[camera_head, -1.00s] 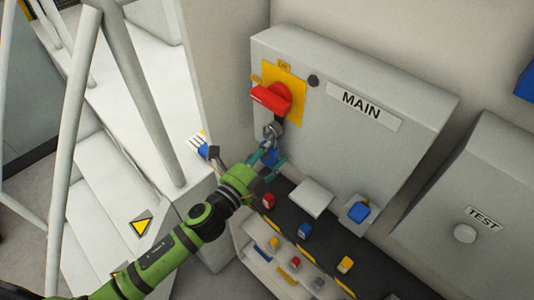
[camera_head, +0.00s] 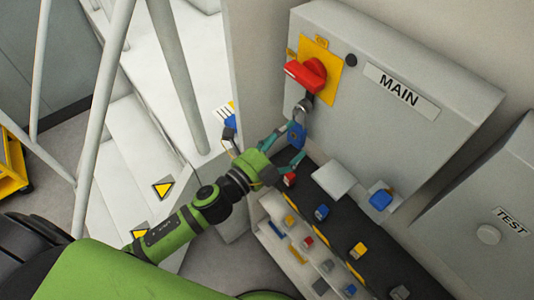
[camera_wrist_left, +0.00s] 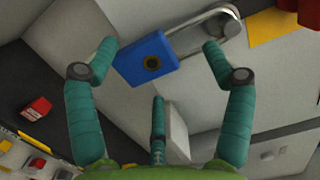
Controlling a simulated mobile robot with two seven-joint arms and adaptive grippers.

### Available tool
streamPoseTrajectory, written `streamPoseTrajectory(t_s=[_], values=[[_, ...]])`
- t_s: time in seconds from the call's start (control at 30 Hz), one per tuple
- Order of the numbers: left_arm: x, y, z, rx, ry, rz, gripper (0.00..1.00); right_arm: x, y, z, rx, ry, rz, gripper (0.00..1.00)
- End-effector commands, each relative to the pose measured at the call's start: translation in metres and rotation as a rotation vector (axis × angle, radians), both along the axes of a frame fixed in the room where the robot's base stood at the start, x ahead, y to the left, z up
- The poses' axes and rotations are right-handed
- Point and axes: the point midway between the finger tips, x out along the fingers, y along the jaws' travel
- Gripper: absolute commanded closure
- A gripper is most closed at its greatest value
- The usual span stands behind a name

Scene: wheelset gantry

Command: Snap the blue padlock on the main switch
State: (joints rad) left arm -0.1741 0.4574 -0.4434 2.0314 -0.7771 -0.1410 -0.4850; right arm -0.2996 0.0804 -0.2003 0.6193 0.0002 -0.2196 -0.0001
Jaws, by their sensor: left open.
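The main switch is a red handle (camera_head: 306,75) on a yellow plate (camera_head: 333,62), on the grey box marked MAIN. A blue padlock (camera_head: 297,136) hangs below the handle by its grey shackle (camera_head: 303,107). I cannot tell whether the shackle is snapped shut. My left gripper (camera_head: 283,151) is open around the padlock, without a visible grip; it also shows in the left wrist view (camera_wrist_left: 160,70). My right gripper is out of view.
Another blue padlock (camera_head: 381,200) sits on a small holder at the box's lower right. Shelves with several small coloured locks (camera_head: 321,212) lie below. A grey box marked TEST (camera_head: 488,234) stands at right. White posts (camera_head: 95,110) stand at left.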

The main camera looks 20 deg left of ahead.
Motion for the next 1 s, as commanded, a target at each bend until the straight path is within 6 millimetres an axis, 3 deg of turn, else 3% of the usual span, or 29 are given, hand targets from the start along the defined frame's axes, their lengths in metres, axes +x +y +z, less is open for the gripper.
streamPoseTrajectory(t_s=[0.2,0.4,0.87,0.9,1.0], values=[[-0.038,0.018,-0.002,-0.001,0.004,0.001,0.18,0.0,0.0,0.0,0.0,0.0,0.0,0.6],[-0.06,0.028,-0.001,0.0,0.001,0.0,0.18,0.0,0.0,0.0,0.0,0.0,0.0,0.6],[-0.069,0.033,-0.001,0.001,-0.002,0.0,0.18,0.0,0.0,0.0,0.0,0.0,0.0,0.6],[-0.069,0.033,-0.001,0.001,-0.002,0.0,0.26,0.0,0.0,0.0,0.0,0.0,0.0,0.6],[-0.067,0.032,-0.001,-0.024,0.007,-0.002,0.66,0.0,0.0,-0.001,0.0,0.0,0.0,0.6]])
